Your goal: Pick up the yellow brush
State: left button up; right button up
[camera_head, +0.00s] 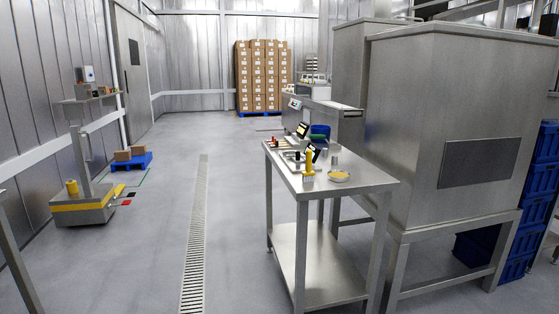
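A yellow upright object (309,162) with a paler base stands near the front of the steel table (366,184). It looks like the yellow brush, though it is small in view and its bristles are hard to make out. A shallow round dish with yellow contents (339,175) sits just to its right. Neither of my grippers shows in the head view.
Small dark-screened devices (311,155) and trays crowd the table's far left part. A large steel machine (450,130) stands close on the right. A wheeled stand (84,205) is at left. Grey floor with a drain grate (194,250) lies open left of the table.

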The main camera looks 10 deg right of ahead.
aim_at(309, 176)
jog(key=z, duration=0.35)
jog(key=i, duration=2.25)
jog(key=z, duration=0.65)
